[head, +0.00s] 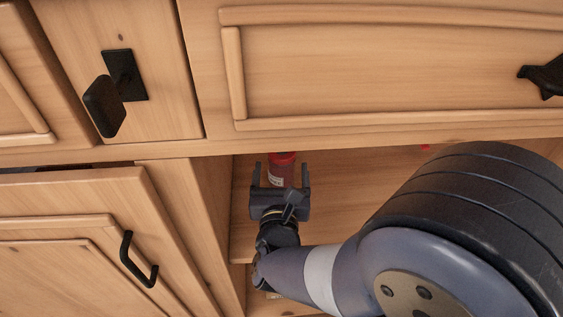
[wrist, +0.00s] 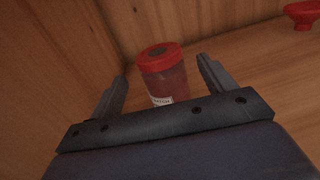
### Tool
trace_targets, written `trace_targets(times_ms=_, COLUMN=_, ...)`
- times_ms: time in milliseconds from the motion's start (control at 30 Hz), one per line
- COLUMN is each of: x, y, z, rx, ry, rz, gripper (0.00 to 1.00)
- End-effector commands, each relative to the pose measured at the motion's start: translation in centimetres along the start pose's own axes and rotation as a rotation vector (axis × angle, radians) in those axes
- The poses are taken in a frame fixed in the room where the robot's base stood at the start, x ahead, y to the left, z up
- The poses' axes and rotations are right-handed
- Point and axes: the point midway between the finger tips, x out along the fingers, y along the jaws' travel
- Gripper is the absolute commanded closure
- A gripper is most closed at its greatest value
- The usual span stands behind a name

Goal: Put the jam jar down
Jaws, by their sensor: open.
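The jam jar (wrist: 166,80) has a red lid, dark red contents and a white label. In the wrist view it stands upright on the wooden shelf (wrist: 215,75), between and just beyond my open fingers. In the head view the jar (head: 281,168) shows inside the open compartment, its top partly cut off by the cabinet edge. My gripper (head: 280,172) is open, with a finger on each side of the jar and a visible gap to both. The gripper also fills the lower wrist view (wrist: 164,88). The jar's base is partly hidden by the gripper body.
A wooden side wall (wrist: 60,70) stands close on the left of the compartment. A red object (wrist: 303,14) sits farther right on the shelf. A drawer front (head: 390,65) overhangs the opening. A cabinet door with a black handle (head: 137,262) is at the left.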

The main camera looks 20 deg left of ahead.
Motion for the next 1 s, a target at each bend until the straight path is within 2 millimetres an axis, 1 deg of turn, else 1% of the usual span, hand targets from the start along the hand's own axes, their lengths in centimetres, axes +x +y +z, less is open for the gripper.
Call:
trace_targets(times_ms=33, x=-1.2, y=0.2, z=0.2, rx=-0.001, ry=0.001, rz=0.005, gripper=0.22)
trace_targets(times_ms=200, x=-4.8, y=0.1, z=0.2, rx=-0.002, ry=0.001, rz=0.006, gripper=0.22)
trace_targets(times_ms=400, x=-7.6, y=0.1, z=0.0, rx=0.000, ry=0.001, rz=0.004, gripper=0.22)
trace_targets(times_ms=500, x=-8.4, y=0.1, z=0.1, rx=0.001, ry=0.000, rz=0.002, gripper=0.22)
trace_targets(times_ms=633, x=-9.0, y=0.0, z=0.0, rx=0.000, ry=0.000, rz=0.001, gripper=0.22)
trace_targets(times_ms=1000, x=-9.1, y=0.0, z=0.0, rx=0.000, ry=0.000, rz=-0.001, gripper=0.22)
